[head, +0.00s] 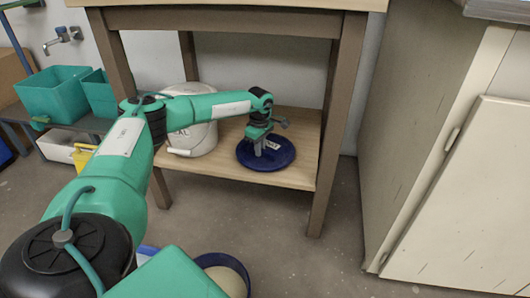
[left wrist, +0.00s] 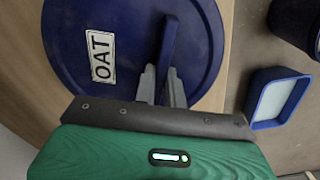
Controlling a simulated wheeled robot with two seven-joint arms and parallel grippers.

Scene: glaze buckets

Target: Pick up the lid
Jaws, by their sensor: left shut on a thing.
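The lid (head: 276,161) is a round dark blue disc with a raised bar handle and a white label. It lies on the lower wooden shelf of the table. In the left wrist view the lid (left wrist: 75,45) fills the upper left, and its label reads "OAT". My left gripper (head: 259,151) reaches down onto it from above. In the left wrist view the fingers of my left gripper (left wrist: 164,84) are shut on the lid's handle (left wrist: 170,40). Whether the lid touches the shelf cannot be told. My right gripper is not in view.
A white bucket (head: 198,138) stands on the shelf left of the lid. Table legs (head: 335,130) frame the shelf. An open blue-rimmed bucket (head: 226,276) stands on the floor in front. Teal bins (head: 52,95) are at the left. A pale cabinet (head: 455,190) stands at the right.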

